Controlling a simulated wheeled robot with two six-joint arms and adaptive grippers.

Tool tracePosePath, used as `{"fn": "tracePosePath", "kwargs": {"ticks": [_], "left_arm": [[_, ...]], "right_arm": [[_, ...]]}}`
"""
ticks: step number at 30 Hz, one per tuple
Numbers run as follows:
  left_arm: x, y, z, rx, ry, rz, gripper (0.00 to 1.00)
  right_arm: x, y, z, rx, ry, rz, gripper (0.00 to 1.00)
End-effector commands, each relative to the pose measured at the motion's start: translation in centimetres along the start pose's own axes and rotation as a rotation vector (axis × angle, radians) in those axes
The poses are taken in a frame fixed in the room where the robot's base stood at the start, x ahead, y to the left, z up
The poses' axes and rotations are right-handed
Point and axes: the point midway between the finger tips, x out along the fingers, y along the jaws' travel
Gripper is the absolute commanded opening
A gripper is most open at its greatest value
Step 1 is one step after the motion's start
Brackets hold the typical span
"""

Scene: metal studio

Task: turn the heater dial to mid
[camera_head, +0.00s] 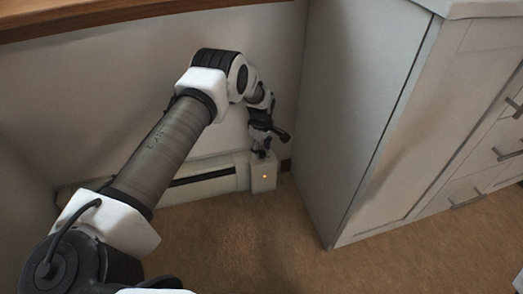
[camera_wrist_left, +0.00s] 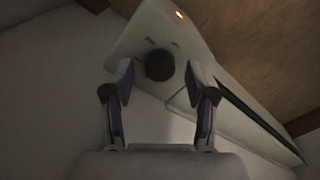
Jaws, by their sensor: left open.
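The heater (camera_head: 215,183) is a low white unit along the foot of the wall, with a dark slot in its front and a small lit orange light at its right end. Its round black dial (camera_wrist_left: 159,65) shows in the left wrist view, on the white end of the heater (camera_wrist_left: 135,42). My left gripper (camera_head: 262,153) is over the heater's right end in the head view. In the left wrist view my left gripper (camera_wrist_left: 160,75) is open, with one finger on each side of the dial and gaps between. My right gripper is not in view.
A white cabinet (camera_head: 345,110) with drawers stands close to the right of the heater. A wooden ledge (camera_head: 90,18) runs along the top left. Brown carpet (camera_head: 270,235) in front of the heater is clear.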

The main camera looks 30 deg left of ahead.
Motion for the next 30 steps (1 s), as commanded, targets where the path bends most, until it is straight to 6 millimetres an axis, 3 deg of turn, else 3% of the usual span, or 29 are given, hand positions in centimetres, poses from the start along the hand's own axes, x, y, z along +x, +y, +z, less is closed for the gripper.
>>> {"fn": "tracePosePath", "kwargs": {"ticks": [9,15,26,29,30], "left_arm": [[-7.6,0.1,0.0,-0.001,-0.001,0.004,0.57],[-10.8,0.0,0.0,0.000,0.000,0.002,0.57],[-11.1,-0.1,0.1,0.006,0.000,0.000,0.56],[-9.4,-1.0,1.2,0.064,-0.006,-0.003,0.56],[-8.0,-1.9,2.1,0.116,-0.010,-0.006,0.56]], "right_arm": [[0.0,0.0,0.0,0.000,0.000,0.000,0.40],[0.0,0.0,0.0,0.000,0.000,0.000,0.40],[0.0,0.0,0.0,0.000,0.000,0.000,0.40],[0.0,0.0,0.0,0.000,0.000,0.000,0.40],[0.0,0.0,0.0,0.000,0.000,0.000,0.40]]}}
